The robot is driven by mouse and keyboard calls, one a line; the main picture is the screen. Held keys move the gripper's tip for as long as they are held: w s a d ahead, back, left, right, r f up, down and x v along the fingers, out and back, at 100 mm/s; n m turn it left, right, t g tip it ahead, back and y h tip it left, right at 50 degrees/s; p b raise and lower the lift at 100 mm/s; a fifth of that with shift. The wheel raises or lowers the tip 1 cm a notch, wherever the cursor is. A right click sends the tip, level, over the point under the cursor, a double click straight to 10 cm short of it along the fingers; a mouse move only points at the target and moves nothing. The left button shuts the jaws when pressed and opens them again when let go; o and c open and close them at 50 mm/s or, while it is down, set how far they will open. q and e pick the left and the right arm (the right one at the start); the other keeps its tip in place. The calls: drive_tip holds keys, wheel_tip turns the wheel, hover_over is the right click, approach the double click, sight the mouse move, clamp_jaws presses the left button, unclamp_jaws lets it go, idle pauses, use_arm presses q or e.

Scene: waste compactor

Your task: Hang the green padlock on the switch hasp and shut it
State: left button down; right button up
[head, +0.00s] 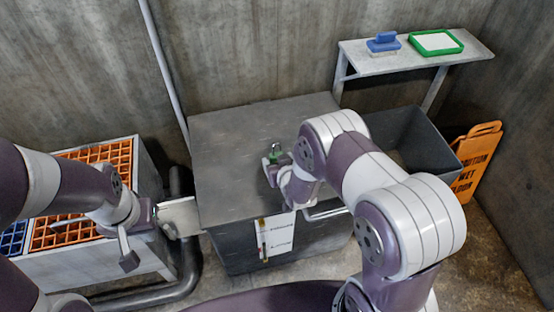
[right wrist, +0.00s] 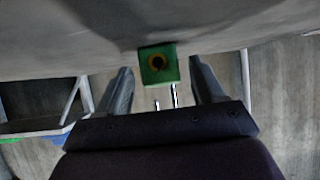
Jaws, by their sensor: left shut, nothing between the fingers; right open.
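The green padlock (head: 273,157) is on the compactor's top near its middle, with its metal shackle showing. In the right wrist view the green padlock (right wrist: 158,65) shows a keyhole face between my fingers, and part of the shackle shows below it. My right gripper (right wrist: 161,70) is open around the padlock; a gap shows on both sides. In the head view my right gripper (head: 277,170) is partly hidden by its arm. My left gripper (head: 160,221) is shut and empty at a pale box (head: 181,216) left of the compactor. The switch hasp cannot be made out.
The grey compactor (head: 230,130) has a wide clear top and a label (head: 276,238) on its front. Orange grating (head: 90,190) lies at the left. A shelf (head: 390,64) holds a blue brush (head: 384,42) and green-framed tray (head: 436,42). A caution sign (head: 478,165) stands right.

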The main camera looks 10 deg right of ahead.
drive_tip(key=c, duration=0.9)
drive_tip(key=shift+o, duration=0.2)
drive_tip(key=shift+r+p, duration=2.4)
drive_tip(key=shift+r, duration=0.2)
